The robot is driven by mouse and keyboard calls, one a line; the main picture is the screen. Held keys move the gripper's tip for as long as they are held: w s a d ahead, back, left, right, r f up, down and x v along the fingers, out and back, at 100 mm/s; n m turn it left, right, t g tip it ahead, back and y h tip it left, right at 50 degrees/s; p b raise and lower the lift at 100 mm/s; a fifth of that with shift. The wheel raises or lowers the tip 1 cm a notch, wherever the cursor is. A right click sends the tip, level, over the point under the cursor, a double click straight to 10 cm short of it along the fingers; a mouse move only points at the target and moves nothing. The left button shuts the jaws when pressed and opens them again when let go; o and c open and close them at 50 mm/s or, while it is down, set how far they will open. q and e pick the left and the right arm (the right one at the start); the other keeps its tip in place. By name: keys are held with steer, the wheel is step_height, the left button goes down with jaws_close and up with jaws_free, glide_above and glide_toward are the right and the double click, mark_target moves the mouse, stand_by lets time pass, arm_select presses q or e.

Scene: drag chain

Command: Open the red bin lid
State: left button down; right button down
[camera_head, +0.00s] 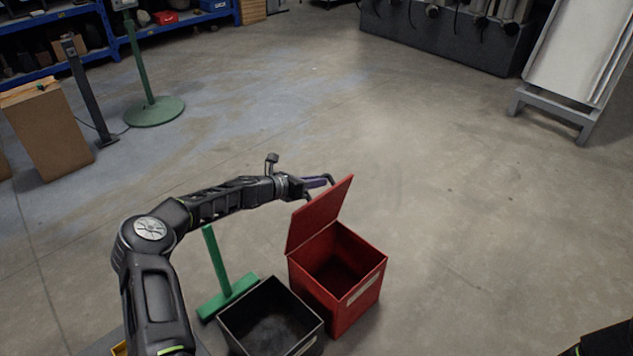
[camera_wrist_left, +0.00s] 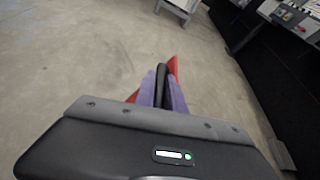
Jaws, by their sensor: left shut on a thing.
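The red bin (camera_head: 352,290) stands on the floor in the lower middle of the head view, and its inside shows dark and empty. Its red lid (camera_head: 318,218) is raised, tilted up along the bin's left side. My right gripper is not in view; only a dark piece of my body shows at the lower right.
A black open bin (camera_head: 270,318) stands left of the red bin. A green T-shaped stand (camera_head: 226,290) is behind it, under my left arm. A cardboard box (camera_head: 48,130) and a green post base (camera_head: 154,111) are farther left. The floor to the right is clear.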

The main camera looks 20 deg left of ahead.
arm_select(q)
steer(key=c, duration=1.4)
jaws_free()
steer(key=shift+f, duration=0.15)
steer(key=p+v, duration=0.1)
steer(key=v, duration=0.6)
steer(key=shift+s+a+p, duration=0.2)
steer(key=shift+s+p, duration=0.15)
